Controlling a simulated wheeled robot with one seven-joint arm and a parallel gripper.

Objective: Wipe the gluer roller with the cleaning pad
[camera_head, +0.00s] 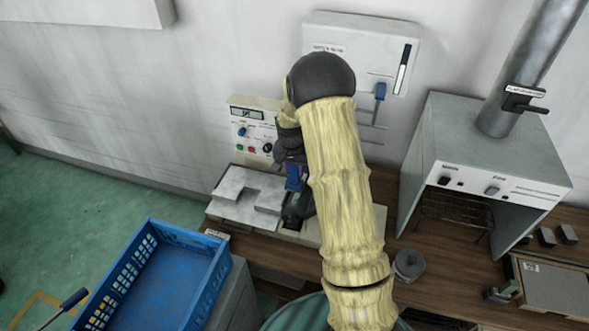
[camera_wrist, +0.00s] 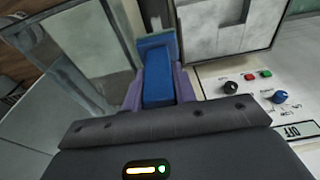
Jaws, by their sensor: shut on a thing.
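My gripper (camera_head: 293,184) is shut on a blue cleaning pad (camera_wrist: 158,78), which sits between its two fingers in the wrist view. In the head view a bit of blue (camera_head: 293,177) shows at the gripper, over the right side of the gluer (camera_head: 243,200). The gluer has pale plates on top and a control panel (camera_head: 252,130) behind. A dark rounded part (camera_head: 296,212), perhaps the roller, lies just below the gripper. My arm covers much of it, and I cannot tell whether the pad touches it.
A blue crate (camera_head: 165,270) stands at the front left. A grey hooded unit with a duct (camera_head: 480,160) stands right of my arm. A white wall box (camera_head: 395,55) with a blue handle hangs behind. A small grey round pot (camera_head: 409,264) sits on the wooden bench (camera_head: 440,285).

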